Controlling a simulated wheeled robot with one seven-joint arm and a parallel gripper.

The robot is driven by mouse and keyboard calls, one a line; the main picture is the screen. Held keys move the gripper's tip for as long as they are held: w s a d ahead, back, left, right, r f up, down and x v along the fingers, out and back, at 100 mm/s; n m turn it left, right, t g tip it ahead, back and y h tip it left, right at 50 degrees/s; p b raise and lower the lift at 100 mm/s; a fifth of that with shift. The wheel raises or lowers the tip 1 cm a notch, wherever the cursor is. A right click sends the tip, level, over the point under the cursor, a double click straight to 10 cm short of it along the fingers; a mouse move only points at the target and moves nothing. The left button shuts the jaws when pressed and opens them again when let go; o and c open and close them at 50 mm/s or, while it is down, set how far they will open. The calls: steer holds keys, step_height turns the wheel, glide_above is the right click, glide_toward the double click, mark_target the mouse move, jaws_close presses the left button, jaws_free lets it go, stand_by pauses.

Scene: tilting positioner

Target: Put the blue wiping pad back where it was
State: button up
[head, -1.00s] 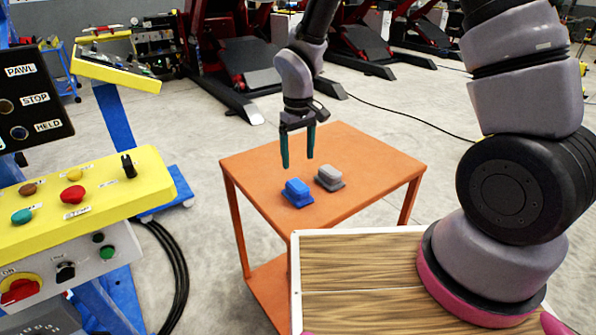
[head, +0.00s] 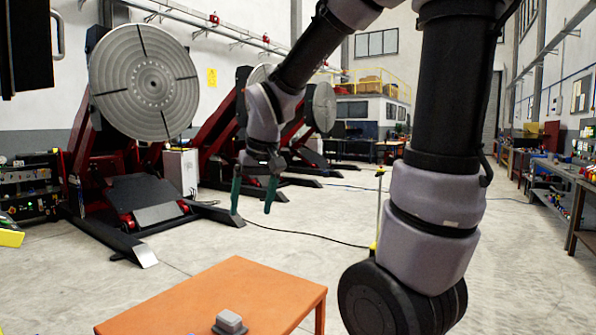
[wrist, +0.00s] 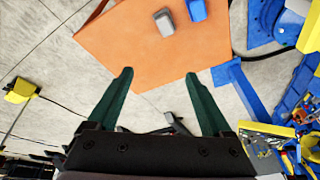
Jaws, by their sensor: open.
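The blue wiping pad (wrist: 196,10) lies on the orange table in the wrist view, at the top edge of the picture, beside a grey pad (wrist: 164,22). The grey pad also shows on the table in the head view (head: 229,322), at the bottom edge. The blue pad is out of the head view. My gripper (head: 253,212) is open and empty, raised well above the table. Its two green fingers (wrist: 158,82) stand wide apart in the wrist view, with nothing between them. Both pads lie beyond the fingertips there.
The orange table (head: 270,296) has a bare top around the grey pad. A tilting positioner with a round grey faceplate (head: 130,110) stands at the back left. In the wrist view a blue and yellow stand (wrist: 265,135) is at the right.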

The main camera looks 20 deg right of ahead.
steer(key=s+d+r+m+t, duration=0.3)
steer(key=s+d+r, duration=0.4)
steer(key=s, duration=0.3)
steer(key=shift+r+m+t+y, duration=0.3)
steer(key=shift+r+m+y, duration=0.1)
steer(key=shift+r+m, duration=0.45)
steer(key=shift+d, duration=0.1)
